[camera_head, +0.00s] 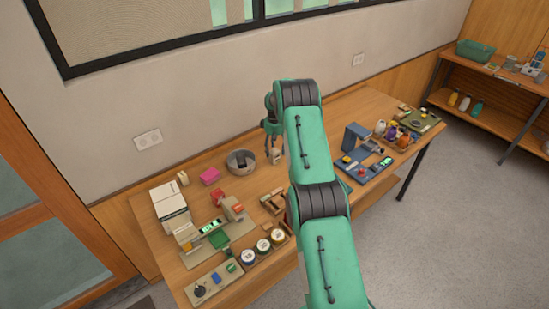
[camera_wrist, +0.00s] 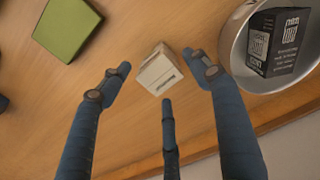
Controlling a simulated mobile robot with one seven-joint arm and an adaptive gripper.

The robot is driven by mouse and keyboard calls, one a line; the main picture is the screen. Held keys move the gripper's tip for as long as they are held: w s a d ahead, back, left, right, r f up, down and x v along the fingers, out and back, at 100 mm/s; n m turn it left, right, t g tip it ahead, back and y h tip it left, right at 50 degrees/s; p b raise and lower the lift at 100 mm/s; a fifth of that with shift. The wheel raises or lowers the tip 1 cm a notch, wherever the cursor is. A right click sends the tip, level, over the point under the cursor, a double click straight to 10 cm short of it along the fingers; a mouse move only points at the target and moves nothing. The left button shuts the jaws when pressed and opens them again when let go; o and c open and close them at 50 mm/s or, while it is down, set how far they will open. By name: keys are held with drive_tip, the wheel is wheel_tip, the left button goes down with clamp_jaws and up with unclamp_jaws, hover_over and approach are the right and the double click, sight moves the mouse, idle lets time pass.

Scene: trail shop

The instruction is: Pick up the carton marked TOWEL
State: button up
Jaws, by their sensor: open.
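A small beige carton (camera_wrist: 157,72) stands on the wooden table in the wrist view. It has a dark printed mark on one side, too small to read, so I cannot tell if it says TOWEL. My gripper (camera_wrist: 160,75) is open, with a dark blue finger to the left, one to the right and one below the carton. It holds nothing. I cannot tell if any finger touches the carton. In the head view my gripper (camera_head: 272,140) is over the back of the table, partly hidden by my arm, with a pale carton (camera_head: 276,156) under it.
A round grey metal bowl (camera_wrist: 235,70) is close to the right finger, with a black printed box (camera_wrist: 278,42) in it. A green box (camera_wrist: 66,30) lies at upper left.

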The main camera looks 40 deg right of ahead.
drive_tip(key=shift+f, duration=1.4)
drive_tip(key=c, duration=1.3)
